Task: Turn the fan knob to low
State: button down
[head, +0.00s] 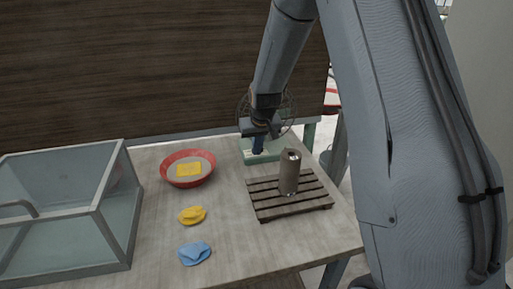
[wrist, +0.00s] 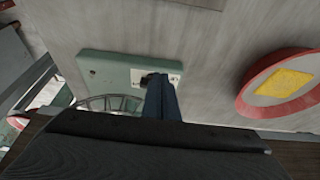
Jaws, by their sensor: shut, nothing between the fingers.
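The fan has a pale green base (head: 270,154) at the back right of the table and a round wire cage (head: 291,108) above it, partly hidden behind my arm. In the wrist view the base (wrist: 105,68) carries a light dial plate (wrist: 173,78) and a dark knob (wrist: 146,80). My gripper (head: 257,150) points down at the base. Its blue fingers (wrist: 158,80) are together with nothing between them, right beside the knob and partly covering it. I cannot tell whether they touch it, nor which mark the knob points to.
A slatted wooden rack (head: 262,207) with a brown cylinder (head: 290,172) stands in front of the fan. A red bowl (head: 172,179) holding a yellow piece (head: 189,169) is to the left. Yellow (head: 192,215) and blue (head: 194,253) lumps lie nearer. A glass box (head: 70,235) fills the left.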

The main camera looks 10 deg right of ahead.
jog(key=shift+w+a+m+h+b, duration=0.15)
jog(key=shift+a+m+h+b, duration=0.15)
jog(key=shift+m+b, duration=0.5)
dwell(0.5)
jog(key=m+b, duration=0.2)
jog(key=b, duration=0.1)
jog(key=m+h+b, duration=0.1)
jog(key=shift+w+a+f+b, duration=0.15)
jog(key=shift+w+a+b, duration=0.15)
jog(key=shift+w, duration=0.05)
jog(key=shift+a+b, duration=0.1)
jog(key=shift+b, duration=0.35)
jog(key=shift+w+a+r, duration=0.15)
jog(key=shift+w+r, duration=0.05)
jog(key=shift+w, duration=0.05)
dwell(0.3)
